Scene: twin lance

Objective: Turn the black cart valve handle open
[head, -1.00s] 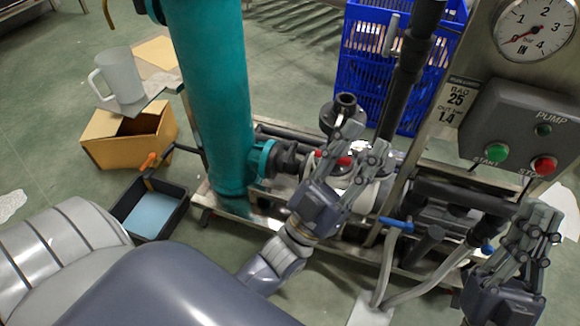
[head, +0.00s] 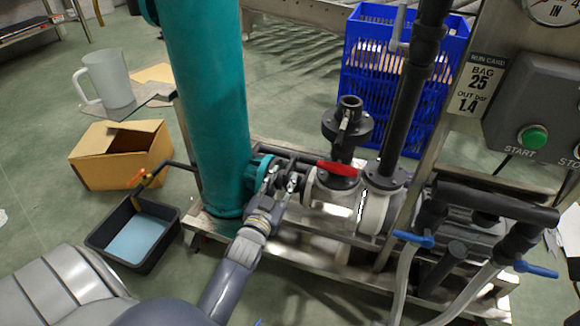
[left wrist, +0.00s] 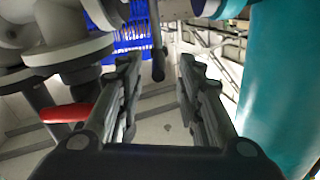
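My left gripper (head: 282,178) is at the black fittings beside the teal column, left of the red lever (head: 338,168). In the left wrist view its fingers (left wrist: 159,66) are apart. A thin black bar (left wrist: 157,45) shows in line with the gap between them; it looks like a handle, but I cannot tell whether it is between the fingers or beyond them. In the head view the gripper and fittings overlap, so this bar is not clear there. A black flanged valve body (head: 346,125) stands behind the red lever. My right gripper is out of view.
The teal column (head: 208,110) stands close left of the gripper. White pipework (head: 330,190) and a black upright pipe (head: 402,105) are to its right. A blue crate (head: 362,95) is behind. A cardboard box (head: 115,165) and black tray (head: 165,250) are on the floor.

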